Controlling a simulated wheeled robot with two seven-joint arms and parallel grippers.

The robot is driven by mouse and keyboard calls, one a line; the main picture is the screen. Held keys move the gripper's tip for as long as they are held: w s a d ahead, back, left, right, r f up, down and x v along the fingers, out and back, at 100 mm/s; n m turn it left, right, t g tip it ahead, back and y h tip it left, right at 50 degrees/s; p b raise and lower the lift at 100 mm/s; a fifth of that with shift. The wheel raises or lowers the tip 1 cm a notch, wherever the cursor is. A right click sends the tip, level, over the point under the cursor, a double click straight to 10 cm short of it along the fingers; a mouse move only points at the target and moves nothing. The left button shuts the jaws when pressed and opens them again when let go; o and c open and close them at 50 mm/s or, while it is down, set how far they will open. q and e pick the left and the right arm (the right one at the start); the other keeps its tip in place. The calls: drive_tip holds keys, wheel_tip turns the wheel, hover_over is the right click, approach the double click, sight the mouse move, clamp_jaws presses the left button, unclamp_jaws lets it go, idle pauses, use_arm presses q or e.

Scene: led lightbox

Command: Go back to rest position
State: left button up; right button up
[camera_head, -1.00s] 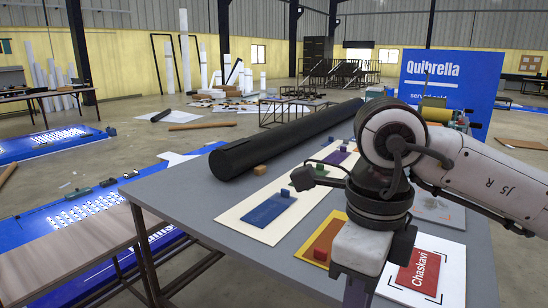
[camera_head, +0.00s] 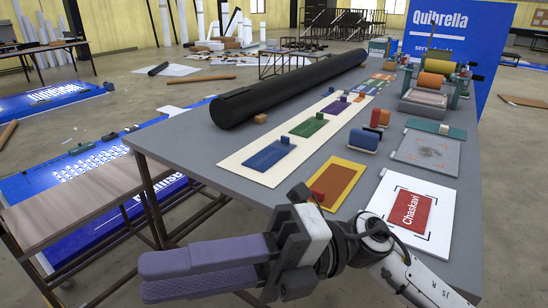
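My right gripper (camera_head: 146,277) reaches in from the lower right, in front of the near edge of the grey table (camera_head: 215,165). Its two purple fingers lie one against the other, pointing left, with nothing visible held between them. It is clear of the things on the table. Its arm covers part of the table's near edge. My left gripper is not in view.
Near the arm lie a white board with a red "Chaskavi" panel (camera_head: 410,209) and a yellow board (camera_head: 355,166). A long black roll (camera_head: 290,88) lies along the table's left side. A roller device (camera_head: 437,82) stands farther back.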

drive_tip(key=w+d+f+m+t+h, duration=0.1)
drive_tip(key=w+d+f+m+t, duration=0.3)
drive_tip(key=w+m+t, duration=0.65)
drive_tip(key=w+d+f+m+t, duration=0.5)
drive_tip(key=m+t, duration=0.8)
drive_tip(key=m, duration=0.2)
drive_tip(key=w+d+f+m+t+h, duration=0.1)
drive_tip(key=d+f+m+h, duration=0.25)
drive_tip(key=f, duration=0.25)
drive_tip(key=d+f+m+t+h, duration=0.1)
drive_tip(key=d+f+m+h, duration=0.1)
drive_tip(key=f+m+h, duration=0.25)
drive_tip(key=s+d+f+m+g+h, duration=0.2)
drive_tip(key=s+f, duration=0.4)
drive_tip(key=f, duration=0.3)
drive_tip(key=s+d+f+m+g+h, duration=0.2)
drive_tip(key=s+d+f, duration=0.3)
drive_tip(key=f, duration=0.5)
drive_tip(key=s+d+f+m+g+h, duration=0.3)
drive_tip(key=s+f, duration=0.3)
drive_tip(key=f, duration=0.3)
drive_tip(key=shift+s+d+f+g, duration=0.3)
drive_tip(key=shift+s+d+g, duration=0.1)
drive_tip(key=shift+d+g, duration=0.35)
